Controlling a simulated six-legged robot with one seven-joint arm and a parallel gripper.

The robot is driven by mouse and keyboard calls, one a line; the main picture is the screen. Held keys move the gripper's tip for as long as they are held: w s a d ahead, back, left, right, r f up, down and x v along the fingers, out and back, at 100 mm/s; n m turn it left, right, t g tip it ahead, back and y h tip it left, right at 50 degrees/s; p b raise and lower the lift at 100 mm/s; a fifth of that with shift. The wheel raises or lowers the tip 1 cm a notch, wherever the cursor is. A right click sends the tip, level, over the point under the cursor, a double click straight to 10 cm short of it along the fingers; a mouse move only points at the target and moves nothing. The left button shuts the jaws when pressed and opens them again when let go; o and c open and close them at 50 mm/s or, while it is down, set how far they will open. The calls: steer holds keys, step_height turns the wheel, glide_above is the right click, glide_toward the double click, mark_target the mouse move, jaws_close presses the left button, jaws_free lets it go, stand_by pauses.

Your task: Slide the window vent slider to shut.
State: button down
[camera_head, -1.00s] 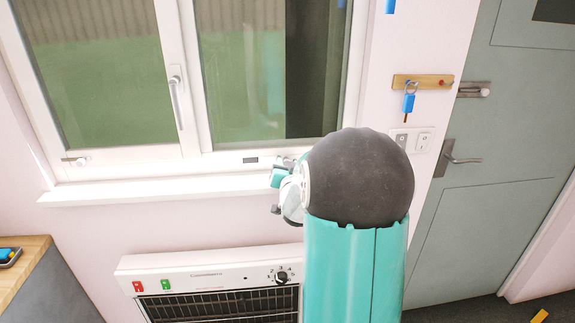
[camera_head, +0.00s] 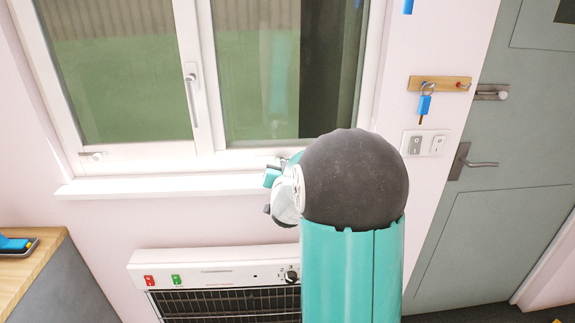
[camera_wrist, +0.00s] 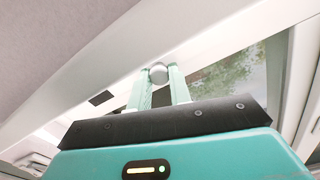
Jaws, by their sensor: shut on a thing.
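The vent slider's round silver knob (camera_wrist: 158,71) sits between my fingertips in the wrist view, on the white window frame. My gripper (camera_wrist: 158,80) is shut on it, with one teal finger on each side. In the head view my gripper (camera_head: 274,182) is at the window's lower rail, right of the middle. My dark round wrist and teal arm hide the right end of the rail. The knob cannot be made out in that view. A small dark slot (camera_wrist: 101,98) lies on the frame left of my fingers in the wrist view.
The window sill (camera_head: 150,187) runs just below the rail. A heater (camera_head: 215,275) is on the wall underneath. A wooden counter (camera_head: 45,255) is at lower left. Right of my arm are a switch plate (camera_head: 425,143), a key rack (camera_head: 440,83) and a grey door (camera_head: 505,190).

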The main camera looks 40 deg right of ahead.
steer(key=shift+w+a, duration=0.1)
steer(key=shift+a, duration=0.1)
steer(key=c, duration=1.3)
jaws_free()
steer(key=shift+o, duration=0.2)
steer(key=v, duration=1.3)
steer(key=shift+s, duration=0.45)
steer(key=shift+a+r, duration=0.1)
steer(key=shift+a, duration=0.05)
